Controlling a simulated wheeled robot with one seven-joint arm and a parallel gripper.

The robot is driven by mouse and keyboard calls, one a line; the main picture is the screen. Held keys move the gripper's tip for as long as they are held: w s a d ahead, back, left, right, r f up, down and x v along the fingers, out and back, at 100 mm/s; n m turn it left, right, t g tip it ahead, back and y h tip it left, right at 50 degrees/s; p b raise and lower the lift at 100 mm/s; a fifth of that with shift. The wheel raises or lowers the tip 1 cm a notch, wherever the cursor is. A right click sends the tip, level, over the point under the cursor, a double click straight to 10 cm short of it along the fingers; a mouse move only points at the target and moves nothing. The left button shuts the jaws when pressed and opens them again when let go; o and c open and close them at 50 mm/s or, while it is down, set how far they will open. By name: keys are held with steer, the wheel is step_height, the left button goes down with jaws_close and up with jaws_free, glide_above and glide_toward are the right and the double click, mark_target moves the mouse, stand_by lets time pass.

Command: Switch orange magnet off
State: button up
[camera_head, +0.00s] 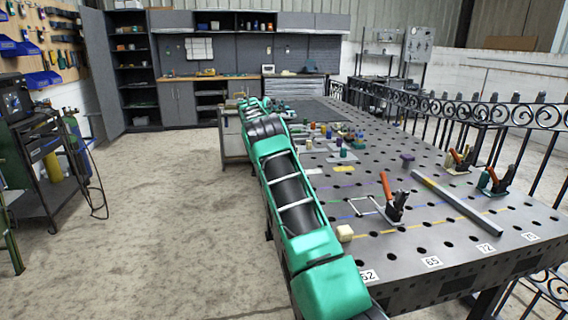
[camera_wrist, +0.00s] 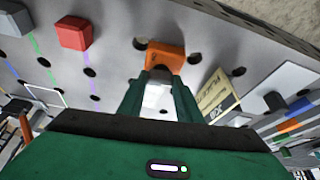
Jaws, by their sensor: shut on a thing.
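The orange magnet (camera_wrist: 166,55) stands on the perforated steel table in the wrist view, straight ahead of my fingers. My gripper (camera_wrist: 164,78) has its two green fingers on either side of a dark part at the magnet's near side, and is shut on it. The fingers hide part of the magnet. I cannot tell its switch position. In the head view my own green arm reaches to the table's far left end, and the magnet cannot be made out there.
A red block (camera_wrist: 72,35) stands left of the magnet. A printed beige box (camera_wrist: 215,97) lies close to the right finger. In the head view, orange-handled clamps (camera_head: 393,197) and a grey bar (camera_head: 455,203) occupy the table's near part; the floor at left is open.

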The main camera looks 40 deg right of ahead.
steer(key=shift+s+d+m, duration=0.1)
steer(key=shift+d+m, duration=0.2)
steer(key=shift+m, duration=0.3)
steer(key=shift+s+r+g, duration=0.1)
steer(key=shift+g, duration=0.2)
steer(key=o, duration=1)
steer(key=shift+o, duration=0.2)
